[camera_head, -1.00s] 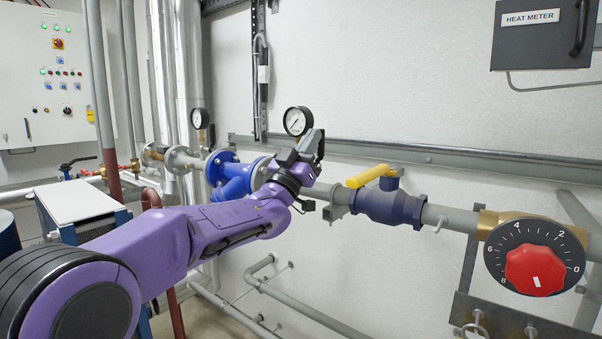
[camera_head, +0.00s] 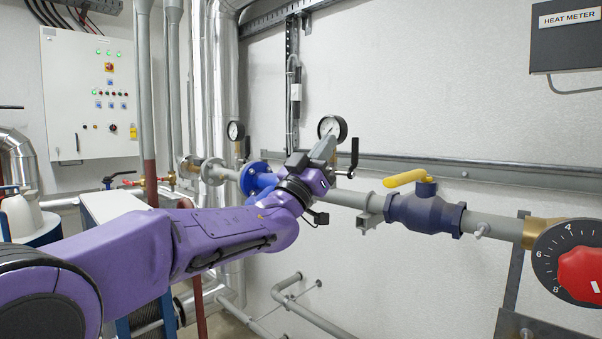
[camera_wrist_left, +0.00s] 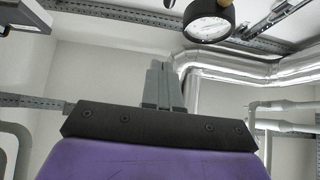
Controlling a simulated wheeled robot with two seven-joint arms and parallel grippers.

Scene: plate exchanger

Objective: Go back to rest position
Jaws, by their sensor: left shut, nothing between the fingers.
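My left arm comes in from the left in the head view, in purple. Its left gripper (camera_head: 324,150) is in front of the pipe run, just below a round pressure gauge (camera_head: 332,128). In the left wrist view the grey fingers of the left gripper (camera_wrist_left: 163,84) are together, with nothing between them. The gauge also shows near the top of the wrist view (camera_wrist_left: 209,22). The gripper and wrist hide part of the blue flanged fitting (camera_head: 257,180) and the pipe behind. My right gripper is in neither view.
A black crank-shaped handle (camera_head: 354,152) stands right beside the gripper. A dark blue valve with a yellow lever (camera_head: 408,178) is further right. A dial with a red knob (camera_head: 585,272) is cut by the right edge. A control cabinet (camera_head: 88,95) hangs at the left.

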